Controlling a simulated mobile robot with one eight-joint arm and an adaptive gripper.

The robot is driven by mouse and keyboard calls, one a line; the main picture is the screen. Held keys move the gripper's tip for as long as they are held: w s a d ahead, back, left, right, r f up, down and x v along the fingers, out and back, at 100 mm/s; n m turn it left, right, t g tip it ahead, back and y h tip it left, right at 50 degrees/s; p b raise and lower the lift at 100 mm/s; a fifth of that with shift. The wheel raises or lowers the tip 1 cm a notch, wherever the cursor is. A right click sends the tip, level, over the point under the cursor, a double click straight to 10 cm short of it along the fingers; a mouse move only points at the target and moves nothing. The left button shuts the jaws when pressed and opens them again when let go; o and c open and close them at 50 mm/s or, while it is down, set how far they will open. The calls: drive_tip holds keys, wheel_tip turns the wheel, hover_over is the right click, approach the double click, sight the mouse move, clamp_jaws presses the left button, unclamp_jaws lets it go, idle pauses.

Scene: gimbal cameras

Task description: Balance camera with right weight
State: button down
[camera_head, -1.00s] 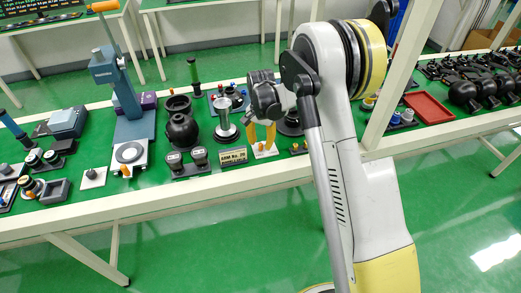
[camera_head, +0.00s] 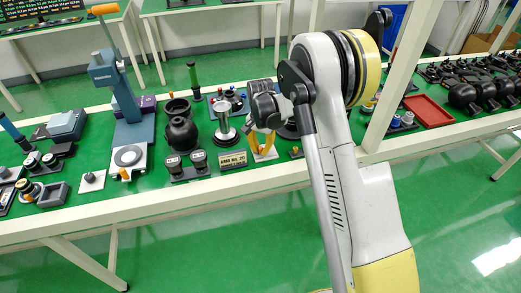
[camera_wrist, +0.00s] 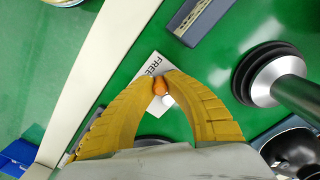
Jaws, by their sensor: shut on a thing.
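My gripper (camera_head: 263,155) has yellow ribbed fingers and reaches down over a white card (camera_head: 270,151) on the green bench. In the wrist view my gripper (camera_wrist: 161,78) has its fingertips closed on a small orange knob (camera_wrist: 160,86). The white card (camera_wrist: 146,75), with dark letters starting "FREE", lies below it. I cannot tell whether the knob is lifted. Two dark weights with white labels, the left one (camera_head: 173,163) and the right one (camera_head: 198,159), stand on a black holder left of my gripper. Their writing is too small to read. No camera is clearly recognizable.
A sign (camera_head: 233,159) stands at the bench front. A silver stand (camera_head: 225,133) and a black rounded device (camera_head: 181,132) stand behind. A blue-grey lever press (camera_head: 127,95) is further left. A red tray (camera_head: 428,109) lies beyond a white post at the right.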

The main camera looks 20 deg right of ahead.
sight(270, 153)
drive_tip(key=n, duration=0.2)
drive_tip(key=d+n, duration=0.1)
drive_tip(key=n, duration=0.2)
drive_tip(key=shift+s+d+n, duration=0.25)
drive_tip(key=shift+d+n, duration=0.15)
drive_tip(key=n, duration=0.2)
drive_tip(key=d+n, duration=0.1)
drive_tip(key=n, duration=0.3)
drive_tip(key=shift+w+d, duration=0.25)
drive_tip(key=shift+d, duration=0.1)
drive_tip(key=c, duration=1.4)
unclamp_jaws()
drive_tip(key=shift+d, duration=0.1)
wheel_tip(270, 153, up, 12)
